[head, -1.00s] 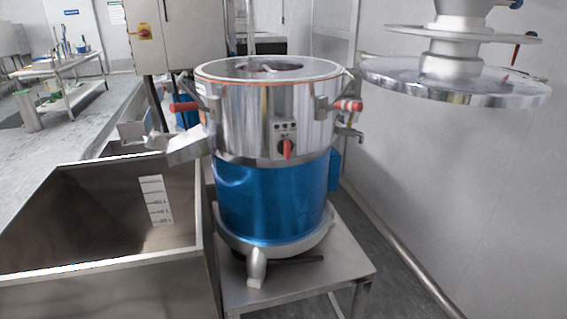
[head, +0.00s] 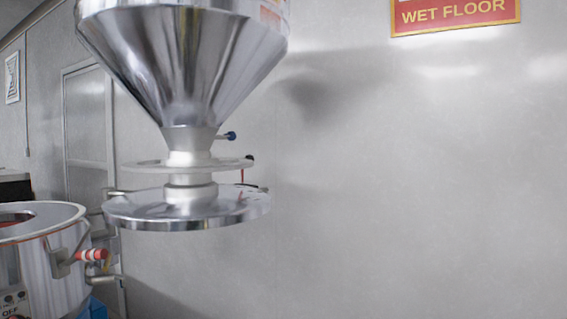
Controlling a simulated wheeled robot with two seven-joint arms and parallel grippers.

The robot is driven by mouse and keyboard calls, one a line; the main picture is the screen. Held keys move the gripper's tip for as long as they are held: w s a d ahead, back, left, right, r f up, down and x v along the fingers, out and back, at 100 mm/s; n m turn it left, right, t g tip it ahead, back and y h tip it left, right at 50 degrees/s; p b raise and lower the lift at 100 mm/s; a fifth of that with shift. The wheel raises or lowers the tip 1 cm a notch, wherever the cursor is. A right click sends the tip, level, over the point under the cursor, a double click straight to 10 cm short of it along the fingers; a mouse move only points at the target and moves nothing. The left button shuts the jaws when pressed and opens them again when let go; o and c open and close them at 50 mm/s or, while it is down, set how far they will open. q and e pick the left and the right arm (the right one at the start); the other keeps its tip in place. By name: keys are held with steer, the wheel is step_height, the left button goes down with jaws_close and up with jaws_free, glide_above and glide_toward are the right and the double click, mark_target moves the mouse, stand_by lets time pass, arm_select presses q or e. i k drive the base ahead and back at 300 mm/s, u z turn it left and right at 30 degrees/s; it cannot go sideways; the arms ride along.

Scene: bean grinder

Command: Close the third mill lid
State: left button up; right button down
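A round steel lid disc (head: 187,211) hangs under a funnel-shaped hopper (head: 185,60) left of centre in the head view. A thinner flat disc (head: 160,167) sits just above it on the same neck. The mill (head: 45,262) is cut off at the lower left, with an open round top and a red-gripped side handle (head: 92,255). The lid disc is apart from the mill, to its right and higher in the picture. I cannot tell from this frame which mill is the third. Neither of my grippers is in view.
A plain grey wall (head: 420,190) fills the right side, with a red wet floor sign (head: 456,14) at the top. A door (head: 88,125) stands behind at the left. No obstacle shows at the right.

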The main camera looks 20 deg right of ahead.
mark_target(189, 66)
steer(key=z, duration=0.8)
steer(key=i, duration=1.15)
steer(key=u, duration=0.85)
